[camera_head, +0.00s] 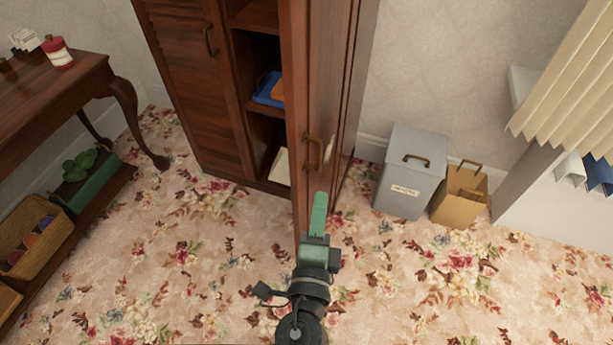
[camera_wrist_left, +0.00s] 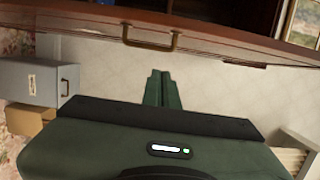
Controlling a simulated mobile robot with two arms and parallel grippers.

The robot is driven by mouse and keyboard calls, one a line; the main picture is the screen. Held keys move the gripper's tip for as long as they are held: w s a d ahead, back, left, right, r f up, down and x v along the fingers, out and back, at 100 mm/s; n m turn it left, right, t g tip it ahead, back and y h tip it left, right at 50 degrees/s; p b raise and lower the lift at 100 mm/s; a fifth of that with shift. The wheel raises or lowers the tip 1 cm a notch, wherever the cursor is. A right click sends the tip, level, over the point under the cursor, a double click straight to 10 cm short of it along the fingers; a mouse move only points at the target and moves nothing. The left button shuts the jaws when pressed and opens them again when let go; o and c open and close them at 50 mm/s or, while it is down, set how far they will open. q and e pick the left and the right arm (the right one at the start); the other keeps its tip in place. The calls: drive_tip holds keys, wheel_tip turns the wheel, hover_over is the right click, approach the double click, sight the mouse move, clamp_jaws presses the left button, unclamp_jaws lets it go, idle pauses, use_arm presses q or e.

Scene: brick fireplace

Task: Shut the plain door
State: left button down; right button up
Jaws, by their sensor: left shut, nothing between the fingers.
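A dark wooden cabinet (camera_head: 235,130) stands against the wall. Its plain door (camera_head: 325,70) stands wide open, swung out toward me, with its outer face to the right and a brass handle (camera_head: 315,153) on it. The door and handle also cross the top of the left wrist view (camera_wrist_left: 230,43), (camera_wrist_left: 150,42). My left gripper (camera_head: 319,205) is shut and empty, on the outer-face side of the door near its free edge, just below the handle in the picture. I cannot tell whether its green fingers (camera_wrist_left: 157,88) touch the door. My right gripper is not in view.
The cabinet's left slatted door (camera_head: 185,80) is shut. Shelves inside hold a blue item (camera_head: 266,90). A grey lidded bin (camera_head: 408,175) and a paper bag (camera_head: 460,197) stand right of the door. A wooden side table (camera_head: 60,90) is at left. Flowered carpet between is clear.

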use_arm(q)
drive_tip(key=p, duration=0.3)
hover_over(305, 161)
drive_tip(key=s+d, duration=0.4)
drive_tip(key=s, duration=0.2)
drive_tip(key=a+p, duration=0.1)
drive_tip(key=w+a, duration=0.1)
drive_tip(key=a, duration=0.1)
drive_tip(key=shift+a+f+p, duration=0.15)
drive_tip(key=shift+a+p, duration=0.15)
drive_tip(key=shift+p, duration=0.1)
drive_tip(key=shift+a, duration=0.1)
